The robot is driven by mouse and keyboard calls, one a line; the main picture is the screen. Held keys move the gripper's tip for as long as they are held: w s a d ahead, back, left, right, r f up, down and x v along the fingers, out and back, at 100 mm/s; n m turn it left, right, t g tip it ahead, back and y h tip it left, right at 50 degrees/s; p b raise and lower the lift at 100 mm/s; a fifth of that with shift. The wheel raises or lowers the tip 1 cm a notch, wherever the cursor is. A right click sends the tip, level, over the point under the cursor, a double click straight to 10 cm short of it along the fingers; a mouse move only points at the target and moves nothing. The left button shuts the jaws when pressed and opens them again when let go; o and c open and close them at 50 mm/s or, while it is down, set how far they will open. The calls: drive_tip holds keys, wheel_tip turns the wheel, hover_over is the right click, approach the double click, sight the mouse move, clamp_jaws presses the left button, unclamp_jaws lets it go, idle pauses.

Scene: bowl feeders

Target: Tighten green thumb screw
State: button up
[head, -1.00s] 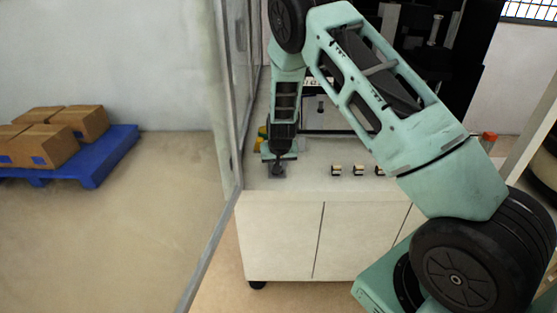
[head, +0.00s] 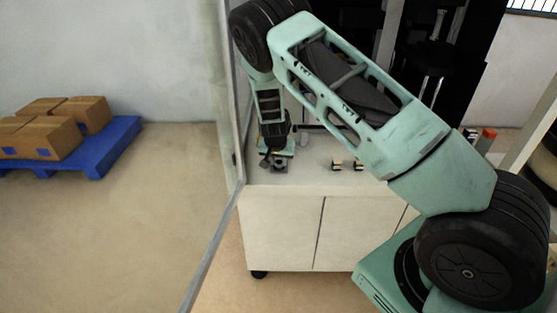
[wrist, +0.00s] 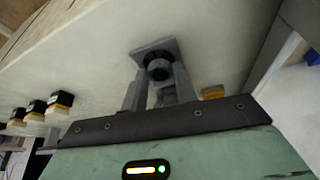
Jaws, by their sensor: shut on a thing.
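A grey square plate (wrist: 145,51) carries a round dark-centred part (wrist: 158,69), seen in the wrist view between my fingers. I see no green on this part, so I cannot tell whether it is the green thumb screw. My gripper (wrist: 160,83) is shut on it, one grey finger on each side; the fingers hide its sides. In the head view my gripper (head: 271,160) is low at the left end of the white cabinet top, at the grey plate (head: 281,169). It is small and partly hidden there.
Several small black-and-yellow blocks (wrist: 36,107) stand in a row on the white top (head: 310,178); two show in the head view (head: 337,165). A clear panel edge (head: 239,130) rises close to the left of my arm. A blue pallet with boxes (head: 110,150) lies far left.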

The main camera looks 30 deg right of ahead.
drive_tip(key=o, duration=0.7)
drive_tip(key=v, duration=1.7)
drive_tip(key=shift+r, duration=0.2)
